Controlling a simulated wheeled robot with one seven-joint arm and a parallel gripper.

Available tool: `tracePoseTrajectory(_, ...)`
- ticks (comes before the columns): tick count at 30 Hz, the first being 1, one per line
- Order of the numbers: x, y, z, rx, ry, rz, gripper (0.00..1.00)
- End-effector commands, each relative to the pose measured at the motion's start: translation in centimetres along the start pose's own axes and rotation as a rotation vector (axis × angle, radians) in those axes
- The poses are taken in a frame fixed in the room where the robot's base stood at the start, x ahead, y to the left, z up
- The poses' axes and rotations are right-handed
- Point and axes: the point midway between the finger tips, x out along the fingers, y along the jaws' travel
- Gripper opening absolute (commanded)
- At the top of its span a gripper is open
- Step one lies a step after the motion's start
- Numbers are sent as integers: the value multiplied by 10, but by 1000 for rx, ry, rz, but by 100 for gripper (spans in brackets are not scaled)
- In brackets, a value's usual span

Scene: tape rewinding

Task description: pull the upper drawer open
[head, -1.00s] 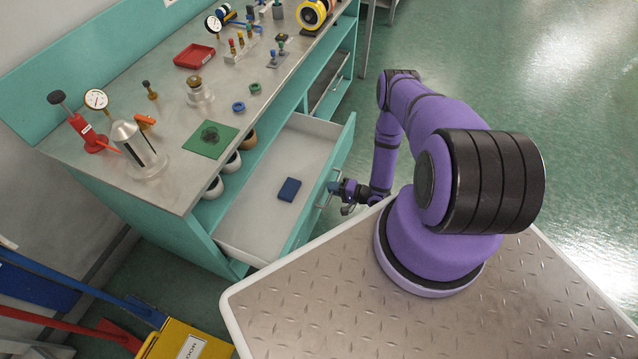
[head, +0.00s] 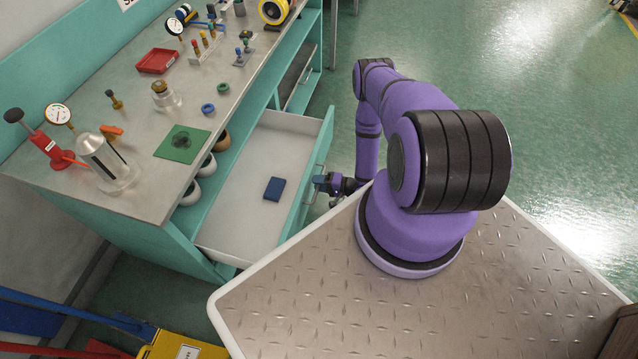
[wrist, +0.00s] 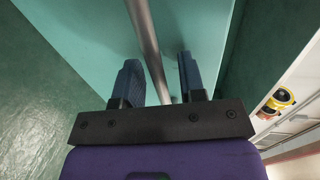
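The upper drawer (head: 247,209) is pulled well out of the teal workbench. Its pale tray shows in the head view, with a small dark blue box lying in it (head: 274,189). A metal bar handle (head: 311,186) is on the drawer's teal front. My gripper (head: 321,181) is at this handle. In the wrist view, the handle bar (wrist: 148,38) runs between the two dark blue fingers of my gripper (wrist: 162,80), with a visible gap beside it. The fingers are apart. Whether either finger touches the bar is unclear.
The workbench top (head: 142,200) carries a red tray (head: 157,61), a green mat (head: 181,144), a metal cylinder (head: 108,161) and gauges. A yellow box (head: 186,346) is at lower left. Green floor right of my arm is clear.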

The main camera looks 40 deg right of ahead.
Motion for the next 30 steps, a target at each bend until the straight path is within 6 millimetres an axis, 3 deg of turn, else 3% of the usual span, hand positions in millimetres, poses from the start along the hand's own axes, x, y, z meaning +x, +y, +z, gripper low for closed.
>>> tracePoseTrajectory(7, -10, 0, 0, 0, 0, 1, 37)
tracePoseTrajectory(21, -90, 0, -1, 0, 3, 0, 37)
tracePoseTrajectory(30, -108, 0, 0, 0, 1, 0, 37)
